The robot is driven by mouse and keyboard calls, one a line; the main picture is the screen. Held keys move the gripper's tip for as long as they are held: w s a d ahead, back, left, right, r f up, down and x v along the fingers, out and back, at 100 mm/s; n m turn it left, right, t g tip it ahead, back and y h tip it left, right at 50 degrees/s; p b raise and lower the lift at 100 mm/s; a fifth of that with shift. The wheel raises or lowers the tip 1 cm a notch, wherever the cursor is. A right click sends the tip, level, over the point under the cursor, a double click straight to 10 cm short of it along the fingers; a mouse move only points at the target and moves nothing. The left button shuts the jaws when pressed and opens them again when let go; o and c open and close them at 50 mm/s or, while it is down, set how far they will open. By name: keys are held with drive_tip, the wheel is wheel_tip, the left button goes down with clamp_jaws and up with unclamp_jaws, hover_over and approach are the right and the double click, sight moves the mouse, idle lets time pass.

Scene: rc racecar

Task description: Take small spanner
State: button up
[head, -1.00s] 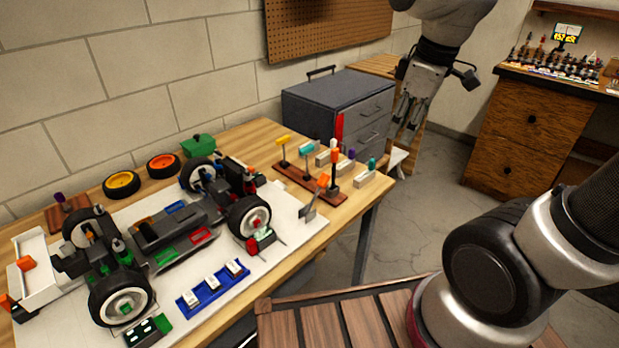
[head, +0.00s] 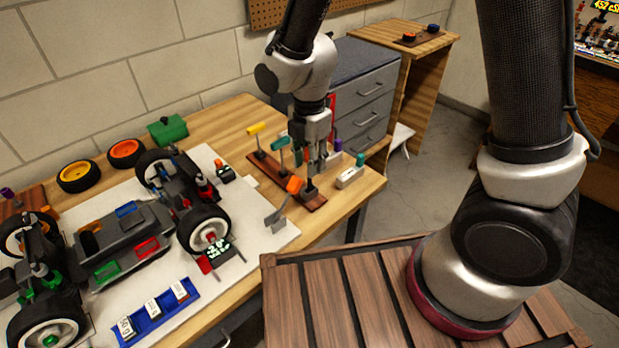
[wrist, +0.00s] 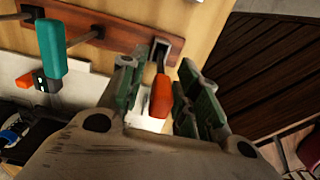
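A wooden rack (head: 262,172) near the table's right end holds upright tools with a yellow handle (head: 256,128), a teal handle (head: 280,143) and an orange handle (wrist: 160,97). I cannot tell from their shapes which one is the small spanner. My gripper (head: 317,168) points down over the rack's near end. In the wrist view my gripper (wrist: 157,98) is open, with the orange handle between its fingers and gaps visible beside it. The teal handle also shows in the wrist view (wrist: 51,46).
The partly built car (head: 125,235) and blue tray (head: 155,313) lie left. A grey drawer cabinet (head: 362,95) stands behind.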

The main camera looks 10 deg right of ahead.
wheel_tip(320, 180, down, 2)
drive_tip(key=shift+f, duration=0.15)
clamp_jaws()
idle(0.4)
